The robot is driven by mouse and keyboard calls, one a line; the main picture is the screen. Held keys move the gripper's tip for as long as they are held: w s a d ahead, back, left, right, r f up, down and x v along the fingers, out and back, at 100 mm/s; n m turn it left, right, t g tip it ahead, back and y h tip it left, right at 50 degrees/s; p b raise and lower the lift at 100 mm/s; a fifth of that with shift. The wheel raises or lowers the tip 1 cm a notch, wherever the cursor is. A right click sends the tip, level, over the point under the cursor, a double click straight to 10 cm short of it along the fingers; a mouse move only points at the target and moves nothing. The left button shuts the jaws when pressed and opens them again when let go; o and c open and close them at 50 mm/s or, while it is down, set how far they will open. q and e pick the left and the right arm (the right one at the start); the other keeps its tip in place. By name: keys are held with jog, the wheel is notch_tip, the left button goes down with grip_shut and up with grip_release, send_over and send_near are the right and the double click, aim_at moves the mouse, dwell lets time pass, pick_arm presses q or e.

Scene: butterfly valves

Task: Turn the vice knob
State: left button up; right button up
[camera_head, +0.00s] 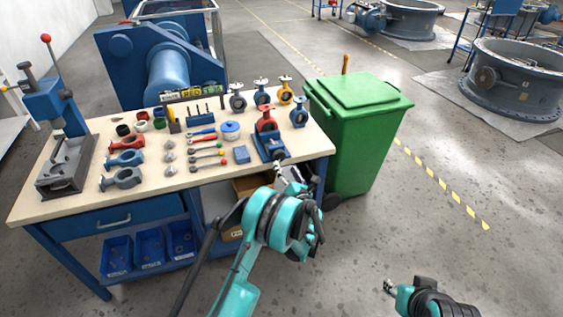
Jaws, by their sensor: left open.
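A blue vice (268,147) stands at the right front of the workbench and has a red valve body (266,117) in or on it.
The wooden workbench (75,203) holds tools, valve parts and a press (62,140) at the left. A green bin (365,120) stands close to the right of the bench.

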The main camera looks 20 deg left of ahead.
pick_arm(q)
jog(key=v, duration=0.4)
jog(key=shift+s+d, duration=0.2)
jog(key=shift+s, duration=0.05)
jog(key=s+a+r+n+g+h, duration=0.25)
jog(key=s+r+n, duration=0.4)
jog(key=n, duration=0.35)
jog(key=s+a+r+n+g+h, duration=0.1)
jog(key=s+a+r+n+g, duration=0.3)
jog(key=s+n, duration=0.45)
jog(key=s+d+n+h, duration=0.3)
jog(key=s+n, duration=0.6)
jog(key=s, duration=0.2)
jog(key=s+d+n+g+h, duration=0.1)
jog(key=s+d+n+h, duration=0.2)
jog(key=s+n, duration=0.5)
jog(key=s, duration=0.4)
jog(key=shift+n, duration=0.35)
